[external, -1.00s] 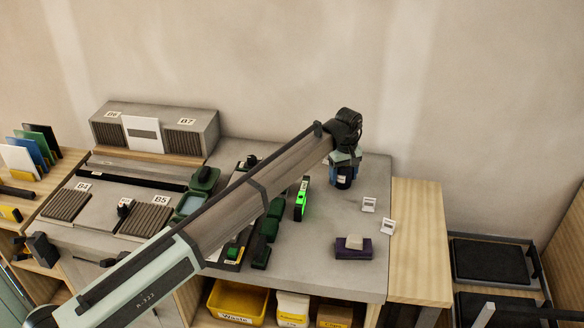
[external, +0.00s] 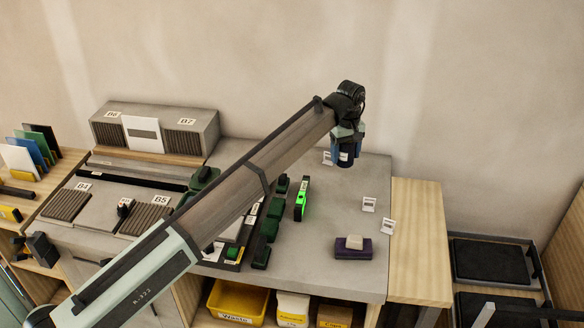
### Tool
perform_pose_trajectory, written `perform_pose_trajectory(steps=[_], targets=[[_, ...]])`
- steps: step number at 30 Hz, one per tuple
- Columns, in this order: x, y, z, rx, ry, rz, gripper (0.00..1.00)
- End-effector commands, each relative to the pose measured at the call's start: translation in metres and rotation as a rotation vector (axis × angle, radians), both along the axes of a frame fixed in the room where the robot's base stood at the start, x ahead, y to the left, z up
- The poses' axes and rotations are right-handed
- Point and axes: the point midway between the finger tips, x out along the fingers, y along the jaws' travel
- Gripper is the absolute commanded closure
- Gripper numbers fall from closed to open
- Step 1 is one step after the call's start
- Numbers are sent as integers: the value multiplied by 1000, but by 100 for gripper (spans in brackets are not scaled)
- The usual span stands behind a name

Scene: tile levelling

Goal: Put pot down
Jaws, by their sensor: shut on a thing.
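My gripper (external: 347,133) is at the back right of the grey worktop (external: 325,262). It is shut on the pot (external: 346,155), a small dark blue, cylinder-like thing that hangs upright below the fingers. The fingers and wrist hide the pot's upper part. I cannot tell from this view how far the pot's base is above the worktop. A small white label card (external: 327,157) stands just left of the pot.
Two white label cards (external: 369,204) (external: 388,226) stand at the right. A purple block with a pale top (external: 353,247) lies near the front. A device with a green light (external: 300,199) and several dark green pieces (external: 270,228) stand left. The worktop between is clear.

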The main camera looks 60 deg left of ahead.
Motion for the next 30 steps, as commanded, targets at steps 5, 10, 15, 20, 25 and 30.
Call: perform_pose_trajectory(steps=[5,10,15,20,25,30], targets=[[-5,23,11,0,0,25,72],[-20,78,13,1,-1,88,72],[-41,140,14,1,-1,158,72],[-59,184,14,1,-2,210,72],[-70,210,15,1,-2,238,72],[-71,212,6,-1,0,217,72]])
